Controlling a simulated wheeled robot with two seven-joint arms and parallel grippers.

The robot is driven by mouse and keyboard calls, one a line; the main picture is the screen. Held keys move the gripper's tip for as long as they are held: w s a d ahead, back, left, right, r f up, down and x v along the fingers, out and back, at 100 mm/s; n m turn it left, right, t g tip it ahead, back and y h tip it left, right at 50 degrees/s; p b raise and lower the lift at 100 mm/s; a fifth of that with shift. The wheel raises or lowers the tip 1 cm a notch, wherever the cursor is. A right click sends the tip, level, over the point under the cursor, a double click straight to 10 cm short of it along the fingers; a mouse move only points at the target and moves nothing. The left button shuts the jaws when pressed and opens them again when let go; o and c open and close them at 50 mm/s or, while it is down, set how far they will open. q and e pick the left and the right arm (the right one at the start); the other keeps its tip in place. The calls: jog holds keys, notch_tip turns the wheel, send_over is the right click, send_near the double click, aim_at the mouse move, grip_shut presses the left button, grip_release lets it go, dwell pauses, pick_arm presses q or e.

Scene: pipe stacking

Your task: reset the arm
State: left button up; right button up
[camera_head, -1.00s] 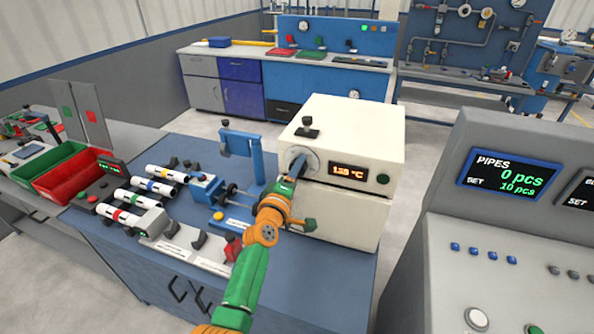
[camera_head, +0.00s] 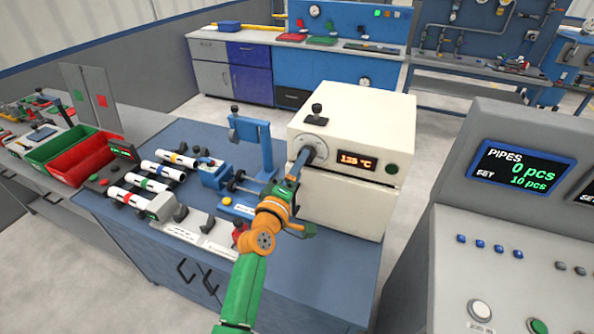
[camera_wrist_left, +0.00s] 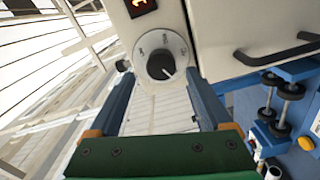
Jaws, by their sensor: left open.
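My left arm (camera_head: 247,285), green and orange, comes in over the front of the blue workbench. My left gripper (camera_head: 302,160) is open and empty, its fingers pointing at the round dial (camera_head: 317,145) on the white heater box (camera_head: 362,117). In the left wrist view the two blue fingers of the gripper (camera_wrist_left: 160,88) stand wide apart. The dial with its black knob (camera_wrist_left: 161,64) lies beyond the fingertips and between them, with no contact seen. The heater display (camera_head: 357,160) reads 135 °C. My right gripper is not in view.
Several white pipes with coloured bands (camera_head: 157,170) lie in a rack at left. Red (camera_head: 82,160) and green (camera_head: 50,148) bins stand behind them. A blue clamp stand (camera_head: 267,150) is left of the heater. A grey console (camera_head: 470,240) stands at right, its screen showing PIPES 0 pcs.

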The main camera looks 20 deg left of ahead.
pick_arm(q)
jog(key=shift+s, duration=1)
jog(key=shift+w, duration=0.1)
